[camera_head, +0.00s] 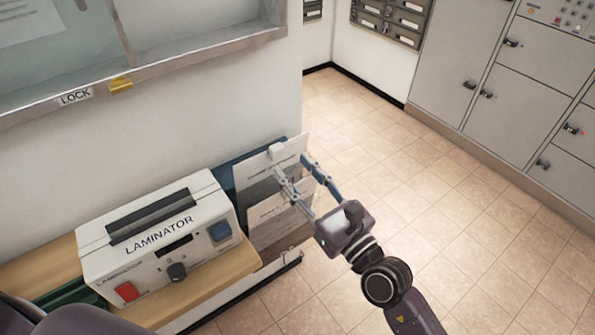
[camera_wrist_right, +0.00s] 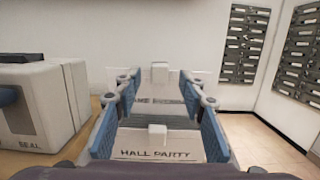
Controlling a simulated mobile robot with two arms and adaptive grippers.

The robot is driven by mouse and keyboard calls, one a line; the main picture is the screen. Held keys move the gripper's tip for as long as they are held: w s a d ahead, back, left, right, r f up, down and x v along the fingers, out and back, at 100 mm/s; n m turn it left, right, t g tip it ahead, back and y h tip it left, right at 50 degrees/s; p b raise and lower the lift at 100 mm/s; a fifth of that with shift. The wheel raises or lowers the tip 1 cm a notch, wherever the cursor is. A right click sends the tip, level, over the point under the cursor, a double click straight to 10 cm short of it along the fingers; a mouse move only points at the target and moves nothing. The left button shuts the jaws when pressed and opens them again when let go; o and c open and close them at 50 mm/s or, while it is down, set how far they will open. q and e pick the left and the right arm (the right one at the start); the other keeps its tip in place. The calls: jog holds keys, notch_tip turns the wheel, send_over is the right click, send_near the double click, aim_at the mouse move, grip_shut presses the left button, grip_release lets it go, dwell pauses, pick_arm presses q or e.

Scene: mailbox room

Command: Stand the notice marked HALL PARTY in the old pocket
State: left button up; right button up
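The notice marked HALL PARTY (camera_wrist_right: 155,153) shows in the wrist view, low in the picture, with a white tab on its top edge. A second notice (camera_wrist_right: 145,101), its text partly covered, stands behind it with its own white tab. In the head view two pale cards stand one before the other at the end of the shelf, the rear one (camera_head: 250,168) against a dark blue panel. My right gripper (camera_head: 291,166) is over these cards, its fingers apart. I cannot tell whether they touch a card. I cannot make out which part is the old pocket. My left gripper is out of view.
A white laminator (camera_head: 155,245) stands on the wooden shelf (camera_head: 205,300) left of the cards. A glazed notice case (camera_head: 170,50) with a LOCK label hangs above. Grey lockers (camera_head: 530,90) line the right wall. The tiled floor (camera_head: 420,190) between is clear.

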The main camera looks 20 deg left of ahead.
jog(key=shift+d, duration=0.15)
jog(key=v, duration=1.1)
jog(key=shift+s+d, duration=0.25)
jog(key=shift+s, duration=0.05)
dwell(0.4)
